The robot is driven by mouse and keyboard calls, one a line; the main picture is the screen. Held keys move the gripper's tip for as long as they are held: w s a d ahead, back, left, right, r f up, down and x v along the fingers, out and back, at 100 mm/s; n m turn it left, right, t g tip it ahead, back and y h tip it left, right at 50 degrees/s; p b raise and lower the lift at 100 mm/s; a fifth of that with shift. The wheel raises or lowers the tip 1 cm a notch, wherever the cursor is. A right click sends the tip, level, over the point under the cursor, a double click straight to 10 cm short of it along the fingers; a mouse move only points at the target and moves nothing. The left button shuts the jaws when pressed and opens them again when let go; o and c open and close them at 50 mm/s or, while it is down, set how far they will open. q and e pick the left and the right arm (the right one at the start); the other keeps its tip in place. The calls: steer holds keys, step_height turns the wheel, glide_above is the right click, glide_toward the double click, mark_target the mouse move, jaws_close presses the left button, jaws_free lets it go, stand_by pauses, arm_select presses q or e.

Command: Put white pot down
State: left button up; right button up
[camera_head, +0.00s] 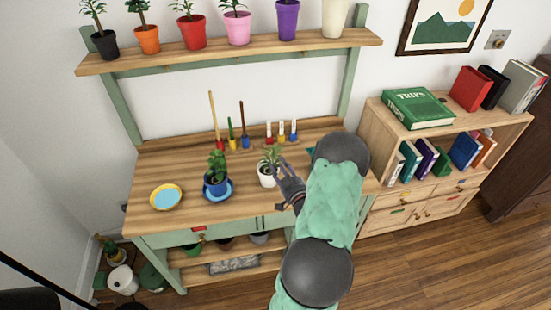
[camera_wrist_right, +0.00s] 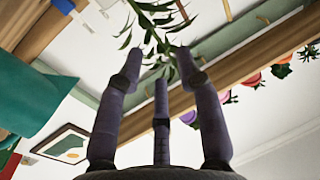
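A small white pot (camera_head: 266,176) with a green leafy plant appears to stand upright on the wooden worktop (camera_head: 150,176), right of the blue pot. My right gripper (camera_head: 284,174) is at its right side, fingers pointing toward it. Whether a finger touches the pot is too small to tell. In the right wrist view the three purple-grey fingers of my right gripper (camera_wrist_right: 160,72) are spread, with nothing seen between them. Leaves of the plant (camera_wrist_right: 158,22) show beyond the fingertips; the pot is out of that view. My left gripper is not in view.
A blue potted plant (camera_head: 215,184) stands on a blue saucer left of the white pot. An empty yellow-rimmed blue saucer (camera_head: 166,196) lies farther left. Small tools stand at the back of the worktop. A shelf (camera_head: 230,53) holds several pots. A bookcase (camera_head: 450,139) stands right.

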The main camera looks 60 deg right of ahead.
steer(key=v, duration=0.6)
steer(key=shift+a+p, duration=0.15)
steer(key=shift+p, duration=0.25)
